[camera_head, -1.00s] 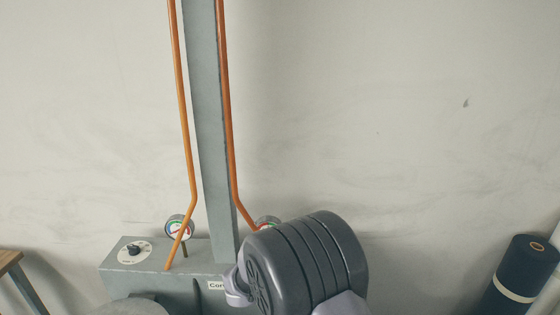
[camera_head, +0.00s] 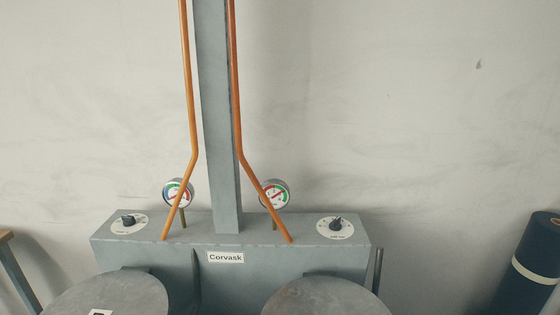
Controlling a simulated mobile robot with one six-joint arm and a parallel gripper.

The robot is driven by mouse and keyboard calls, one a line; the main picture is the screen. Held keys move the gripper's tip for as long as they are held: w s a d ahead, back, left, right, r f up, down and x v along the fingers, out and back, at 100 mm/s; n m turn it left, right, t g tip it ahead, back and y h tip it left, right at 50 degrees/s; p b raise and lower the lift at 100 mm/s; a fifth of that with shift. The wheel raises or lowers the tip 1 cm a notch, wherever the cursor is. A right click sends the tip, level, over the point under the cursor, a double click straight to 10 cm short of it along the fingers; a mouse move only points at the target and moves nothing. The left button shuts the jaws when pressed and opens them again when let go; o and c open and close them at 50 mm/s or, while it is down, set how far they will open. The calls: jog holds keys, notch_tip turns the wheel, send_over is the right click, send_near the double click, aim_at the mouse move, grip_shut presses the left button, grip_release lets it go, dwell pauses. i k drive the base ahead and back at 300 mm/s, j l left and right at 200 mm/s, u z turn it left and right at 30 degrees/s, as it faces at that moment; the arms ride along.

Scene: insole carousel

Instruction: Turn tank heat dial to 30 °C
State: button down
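Two dials sit on top of a grey machine housing (camera_head: 285,262) labelled Corvask. The left dial (camera_head: 129,222) has a white round scale and a dark knob. The right dial (camera_head: 336,226) has a similar white scale and dark knob. The print on both scales is too small to read, so I cannot tell which is the tank heat dial or where either is set. My gripper is not in view.
Two round gauges, left (camera_head: 176,192) and right (camera_head: 274,194), stand behind orange pipes (camera_head: 187,90) beside a grey column (camera_head: 219,130). Round grey lids (camera_head: 325,298) are in front. A dark blue roll (camera_head: 535,265) stands at right.

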aim_at(128, 220)
jog(key=u, duration=1.35)
